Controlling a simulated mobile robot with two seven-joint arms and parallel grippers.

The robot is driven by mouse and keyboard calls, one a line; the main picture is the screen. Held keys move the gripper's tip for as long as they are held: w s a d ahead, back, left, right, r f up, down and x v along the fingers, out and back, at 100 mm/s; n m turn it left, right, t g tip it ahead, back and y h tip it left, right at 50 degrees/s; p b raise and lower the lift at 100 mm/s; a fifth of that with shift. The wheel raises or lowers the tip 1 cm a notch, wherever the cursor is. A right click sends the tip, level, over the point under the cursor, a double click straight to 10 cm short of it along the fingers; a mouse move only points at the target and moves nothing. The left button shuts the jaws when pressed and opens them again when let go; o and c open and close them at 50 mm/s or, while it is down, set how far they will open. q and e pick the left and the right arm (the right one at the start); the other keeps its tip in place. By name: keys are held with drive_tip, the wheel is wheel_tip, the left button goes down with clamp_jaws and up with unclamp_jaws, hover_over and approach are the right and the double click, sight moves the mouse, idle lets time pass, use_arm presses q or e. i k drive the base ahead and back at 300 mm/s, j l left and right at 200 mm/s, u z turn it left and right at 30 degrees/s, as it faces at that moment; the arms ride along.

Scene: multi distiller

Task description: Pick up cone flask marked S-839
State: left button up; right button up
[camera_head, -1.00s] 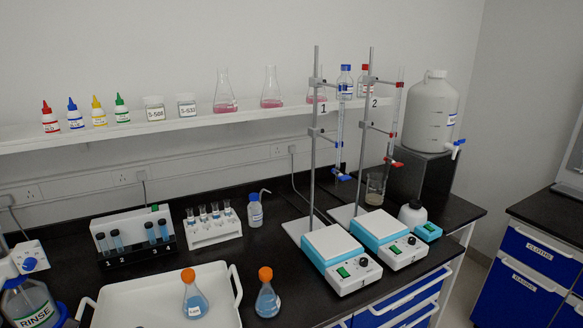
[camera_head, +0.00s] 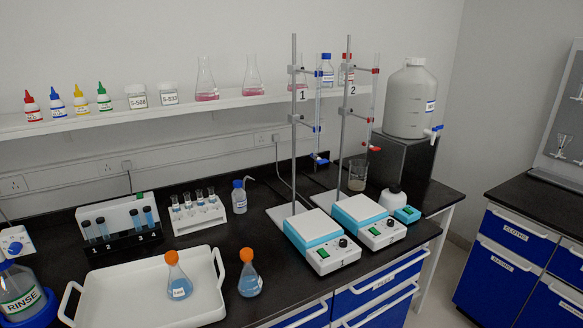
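Two cone flasks with orange caps and blue liquid show in the head view. One flask (camera_head: 178,277) stands upright in the white tray, with a small white label too small to read. The other flask (camera_head: 250,275) stands on the black bench just right of the tray, with its label turned partly away and unreadable. I cannot tell which one is marked S-839. Neither of my grippers is in view.
The white tray (camera_head: 110,292) has raised handles at both ends. A RINSE bottle (camera_head: 20,290) is at the left front. Two hotplates (camera_head: 318,240) with burette stands are on the right. A test tube rack (camera_head: 122,228) stands behind the tray. Blue drawers (camera_head: 375,290) are below the bench.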

sight(250, 284)
drive_tip(key=i+l+u, duration=0.15)
drive_tip(key=l, duration=0.4)
drive_tip(key=i+l+u, duration=0.15)
drive_tip(key=l, duration=0.35)
drive_tip(key=i+l+u, duration=0.15)
drive_tip(key=l, duration=0.45)
drive_tip(key=l+u, duration=0.15)
drive_tip(key=l, duration=0.4)
